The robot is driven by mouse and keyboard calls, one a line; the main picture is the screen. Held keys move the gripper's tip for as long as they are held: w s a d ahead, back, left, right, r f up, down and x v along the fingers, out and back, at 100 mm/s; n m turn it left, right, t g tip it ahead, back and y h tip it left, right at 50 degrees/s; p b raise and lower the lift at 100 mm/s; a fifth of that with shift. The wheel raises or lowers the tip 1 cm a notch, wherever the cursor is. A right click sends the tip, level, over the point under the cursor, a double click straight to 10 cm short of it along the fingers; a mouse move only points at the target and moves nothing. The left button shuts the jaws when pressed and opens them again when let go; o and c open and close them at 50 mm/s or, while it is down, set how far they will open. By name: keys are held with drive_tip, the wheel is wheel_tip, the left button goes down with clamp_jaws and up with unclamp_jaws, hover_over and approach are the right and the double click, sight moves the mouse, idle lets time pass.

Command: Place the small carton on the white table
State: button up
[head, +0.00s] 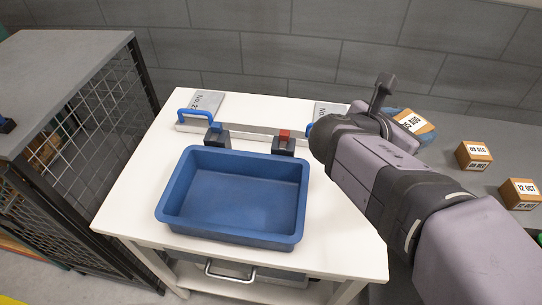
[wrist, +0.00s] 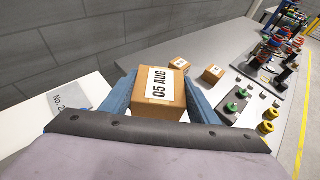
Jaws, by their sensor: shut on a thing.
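The small carton (wrist: 160,92) is brown cardboard with a white label reading "05 AUG". In the wrist view my gripper (wrist: 162,98) is shut on it, with a blue finger on each side. In the head view the carton (head: 412,122) shows partly behind my arm, at the right side of the white table, with a bit of blue finger beside it. My arm hides most of the gripper there. The white table (head: 130,205) stands in the middle of the head view; its edge (wrist: 98,92) shows at left in the wrist view.
A blue bin (head: 232,238) takes up the table's front middle. Behind it are a blue-handled bar (head: 255,131), two dark blocks and number plates. Two other cartons (head: 474,155) (head: 520,193) sit on the grey surface at right. A mesh cage (head: 95,120) stands left. The table's left strip is clear.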

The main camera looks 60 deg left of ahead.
drive_tip(key=s+a+f+n+y, duration=0.2)
drive_tip(key=f, duration=0.3)
drive_tip(key=s+a+f+n+g+y, duration=0.1)
drive_tip(key=s+a+f+n+y, duration=0.1)
drive_tip(key=f, duration=0.3)
drive_tip(key=shift+s+a+f+n+y, duration=0.35)
drive_tip(key=shift+a+n+y, duration=0.1)
drive_tip(key=shift+y, duration=0.35)
drive_tip(key=shift+f, duration=4.95)
drive_tip(key=shift+f+b, duration=0.25)
drive_tip(key=shift+b, duration=0.15)
drive_tip(key=o, duration=1.3)
